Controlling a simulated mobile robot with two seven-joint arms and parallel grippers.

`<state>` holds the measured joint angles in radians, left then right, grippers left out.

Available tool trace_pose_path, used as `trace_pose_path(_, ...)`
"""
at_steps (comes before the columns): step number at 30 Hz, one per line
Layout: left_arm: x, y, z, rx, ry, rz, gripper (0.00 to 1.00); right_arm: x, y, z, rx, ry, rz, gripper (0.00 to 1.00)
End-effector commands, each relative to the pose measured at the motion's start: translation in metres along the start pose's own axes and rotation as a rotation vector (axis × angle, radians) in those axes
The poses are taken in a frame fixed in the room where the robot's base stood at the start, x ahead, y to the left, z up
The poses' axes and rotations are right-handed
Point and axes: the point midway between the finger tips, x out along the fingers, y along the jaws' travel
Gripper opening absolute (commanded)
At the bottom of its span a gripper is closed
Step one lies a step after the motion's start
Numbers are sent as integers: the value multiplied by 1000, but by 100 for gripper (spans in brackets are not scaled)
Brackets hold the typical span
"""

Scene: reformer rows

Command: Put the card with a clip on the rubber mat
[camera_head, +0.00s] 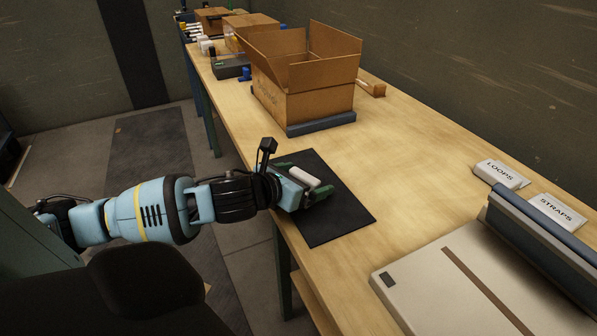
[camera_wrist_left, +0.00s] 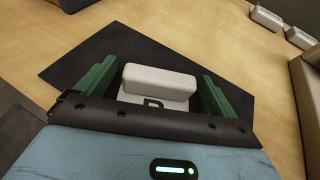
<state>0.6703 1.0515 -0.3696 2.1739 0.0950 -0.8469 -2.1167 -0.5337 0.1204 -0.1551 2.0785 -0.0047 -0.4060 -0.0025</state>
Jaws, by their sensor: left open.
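The black rubber mat (camera_head: 339,214) lies flat at the near edge of the wooden bench; it also fills much of the left wrist view (camera_wrist_left: 75,72). A small white piece (camera_head: 305,176), which looks like the card with a clip, is over the mat. In the left wrist view, the white piece (camera_wrist_left: 160,80) has a thick raised bar and a flat part with a dark mark. It appears to rest on the mat. My left gripper (camera_head: 308,184) is open, with one green finger on each side of it and gaps showing. My right gripper is not in view.
Labelled white blocks, LOOPS (camera_head: 500,174) and STRAPS (camera_head: 556,211), stand at the right. A beige case (camera_head: 455,285) and a blue-grey bar (camera_head: 545,240) are at the near right. An open cardboard box (camera_head: 310,100) stands behind the mat. Bare bench lies right of the mat.

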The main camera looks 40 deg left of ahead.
Motion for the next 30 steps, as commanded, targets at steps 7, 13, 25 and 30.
trace_pose_path(7,-20,1,2,4,2,0,94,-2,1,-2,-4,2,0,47)
trace_pose_path(13,-48,1,1,4,3,1,94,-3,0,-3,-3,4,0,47)
trace_pose_path(25,-86,1,2,3,2,1,94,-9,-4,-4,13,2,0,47)
trace_pose_path(30,-98,0,2,0,3,1,94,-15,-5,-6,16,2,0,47)
